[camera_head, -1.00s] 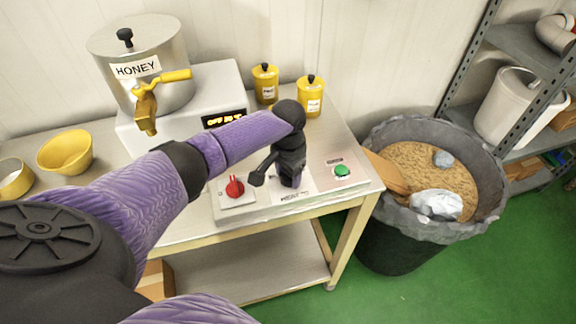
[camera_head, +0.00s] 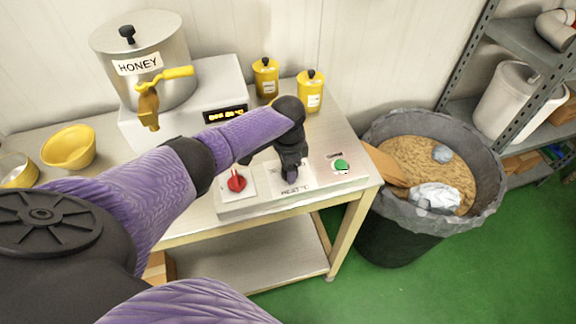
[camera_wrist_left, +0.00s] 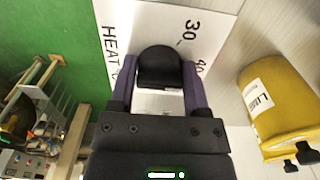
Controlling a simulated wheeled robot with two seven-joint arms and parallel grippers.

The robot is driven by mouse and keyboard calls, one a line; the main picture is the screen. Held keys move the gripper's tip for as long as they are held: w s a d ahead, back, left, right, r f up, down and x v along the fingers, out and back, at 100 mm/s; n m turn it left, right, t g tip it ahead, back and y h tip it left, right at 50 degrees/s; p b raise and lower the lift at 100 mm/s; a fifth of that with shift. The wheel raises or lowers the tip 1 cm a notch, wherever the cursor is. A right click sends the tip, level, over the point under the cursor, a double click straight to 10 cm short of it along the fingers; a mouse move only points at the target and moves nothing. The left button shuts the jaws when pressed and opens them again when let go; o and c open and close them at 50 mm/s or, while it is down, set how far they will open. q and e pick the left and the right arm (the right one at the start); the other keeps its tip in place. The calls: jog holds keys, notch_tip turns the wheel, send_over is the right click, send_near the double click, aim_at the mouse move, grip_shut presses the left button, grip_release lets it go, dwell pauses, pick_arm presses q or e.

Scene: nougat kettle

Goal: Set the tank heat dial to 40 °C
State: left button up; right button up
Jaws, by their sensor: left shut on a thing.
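The tank heat dial is a black rounded knob (camera_wrist_left: 158,66) on a white plate (camera_wrist_left: 125,25). The plate reads HEAT, with the marks 30 and 40 visible to the right of the knob in the left wrist view. My left gripper (camera_wrist_left: 158,88) is shut on the knob, one finger on each side. In the head view my left gripper (camera_head: 291,172) points down at the white plate (camera_head: 294,189) and hides the knob. The pointer's exact setting cannot be read. My right gripper is not in view.
A red knob (camera_head: 237,182) and a green button (camera_head: 341,165) flank the plate. The honey tank (camera_head: 145,85) stands behind left, with a lit display (camera_head: 226,114). Yellow jars (camera_head: 310,93) stand at the back; a lined bin (camera_head: 380,215) is right.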

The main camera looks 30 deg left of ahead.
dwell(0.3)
pick_arm(q)
jog(key=o, duration=1.3)
notch_tip(320, 180, up, 10)
jog(key=p, duration=0.3)
jog(key=shift+f, duration=0.2)
jog(key=shift+r, duration=0.2)
